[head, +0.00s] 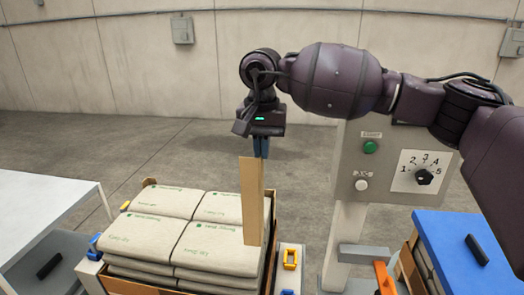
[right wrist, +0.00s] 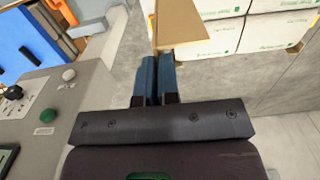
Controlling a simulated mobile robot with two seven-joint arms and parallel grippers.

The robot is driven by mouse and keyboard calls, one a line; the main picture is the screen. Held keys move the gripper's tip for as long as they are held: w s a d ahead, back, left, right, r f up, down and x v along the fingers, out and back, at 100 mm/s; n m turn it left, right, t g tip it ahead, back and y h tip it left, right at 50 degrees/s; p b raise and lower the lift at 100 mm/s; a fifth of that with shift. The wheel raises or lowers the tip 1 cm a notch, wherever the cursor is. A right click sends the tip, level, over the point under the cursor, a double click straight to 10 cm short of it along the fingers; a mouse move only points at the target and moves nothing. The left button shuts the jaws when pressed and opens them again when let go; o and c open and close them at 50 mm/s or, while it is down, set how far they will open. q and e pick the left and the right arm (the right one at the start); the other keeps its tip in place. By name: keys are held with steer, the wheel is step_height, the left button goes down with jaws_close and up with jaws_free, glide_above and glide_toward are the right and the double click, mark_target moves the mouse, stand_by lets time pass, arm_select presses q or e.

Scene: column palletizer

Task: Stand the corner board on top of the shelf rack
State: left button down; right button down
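The corner board (head: 252,200) is a long tan board with an L-shaped fold. It hangs upright below my right gripper (head: 261,147), in front of the right side of the stacked sacks. The right gripper's blue fingers are close together on the board's upper end. In the right wrist view the fingers (right wrist: 157,78) meet the board (right wrist: 182,25), which runs away from them. Whether its lower end touches anything is not clear. No shelf rack can be made out in either view. My left gripper is not in view.
A pallet load of beige sacks (head: 150,232) stands at the lower middle. A grey control panel (head: 385,165) with a dial and buttons stands at the right, beside a blue-topped stack (head: 468,250). A white table (head: 45,185) is at the left. Open floor lies behind.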

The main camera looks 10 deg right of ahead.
steer(key=shift+r+p, duration=0.7)
steer(key=shift+r, duration=1.4)
